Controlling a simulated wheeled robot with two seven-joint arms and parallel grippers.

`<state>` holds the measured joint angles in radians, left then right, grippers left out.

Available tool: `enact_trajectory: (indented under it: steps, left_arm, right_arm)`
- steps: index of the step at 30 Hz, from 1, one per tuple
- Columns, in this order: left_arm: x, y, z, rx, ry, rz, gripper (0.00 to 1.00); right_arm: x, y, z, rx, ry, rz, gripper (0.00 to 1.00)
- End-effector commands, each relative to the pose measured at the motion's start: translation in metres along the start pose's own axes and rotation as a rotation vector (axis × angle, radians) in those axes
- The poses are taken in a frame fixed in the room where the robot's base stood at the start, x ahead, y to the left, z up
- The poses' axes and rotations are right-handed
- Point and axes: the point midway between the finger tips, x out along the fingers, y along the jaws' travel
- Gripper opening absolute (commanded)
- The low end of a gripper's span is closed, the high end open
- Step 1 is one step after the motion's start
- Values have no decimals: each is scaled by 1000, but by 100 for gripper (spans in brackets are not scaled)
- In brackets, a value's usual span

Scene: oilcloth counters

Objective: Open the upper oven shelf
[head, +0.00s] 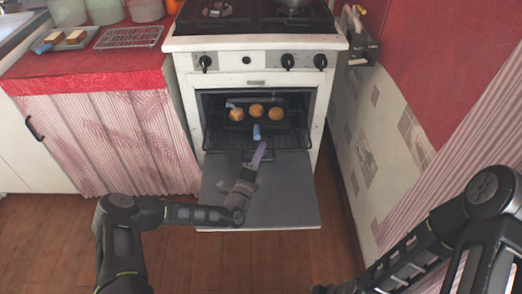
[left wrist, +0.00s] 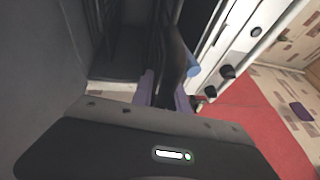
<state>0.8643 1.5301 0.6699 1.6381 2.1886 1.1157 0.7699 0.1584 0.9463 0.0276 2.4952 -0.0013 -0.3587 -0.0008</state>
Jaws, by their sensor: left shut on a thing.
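The white oven (head: 262,83) stands with its door (head: 290,190) folded down and open. Inside, the upper oven shelf (head: 285,143) is a dark wire rack. A dark tray with three round golden buns (head: 256,110) sits inside the oven, and a blue handle-like piece (head: 256,131) points toward me. My left gripper (head: 260,150) reaches over the door to the front of the rack. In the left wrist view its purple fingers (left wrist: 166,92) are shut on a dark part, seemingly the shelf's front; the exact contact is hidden. The blue piece (left wrist: 193,71) is beside them.
The stove top (head: 255,17) with a pot is above the oven. A red-covered counter (head: 90,68) with a wire rack (head: 130,37) and a small tray of blocks is on the left. A patterned wall (head: 365,150) stands close on the right. Wooden floor is clear in front.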

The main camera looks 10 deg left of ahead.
Motion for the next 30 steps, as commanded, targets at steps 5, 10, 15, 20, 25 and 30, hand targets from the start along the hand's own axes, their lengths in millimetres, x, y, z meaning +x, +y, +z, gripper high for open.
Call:
enact_trajectory:
  steps: [5, 10, 15, 20, 25, 30]
  left_arm:
    - [3, -8, 1, 4, -3, -20, 0]
    - [3, -7, 1, 4, -2, -18, 29]
    - [2, -5, 0, 3, -2, -12, 36]
    - [1, -3, 0, 2, -1, -9, 36]
    - [-9, -3, 0, 1, 0, -6, 36]
    - [-35, -3, 1, 1, -2, -6, 36]
  right_arm:
    - [0, 0, 0, 0, 0, 0, 0]
    - [0, 0, 0, 0, 0, 0, 0]
    - [0, 0, 0, 0, 0, 0, 0]
    - [0, 0, 0, 0, 0, 0, 0]
    - [-3, -1, 0, 0, 0, 0, 0]
    - [-8, -3, 0, 0, 0, 0, 0]
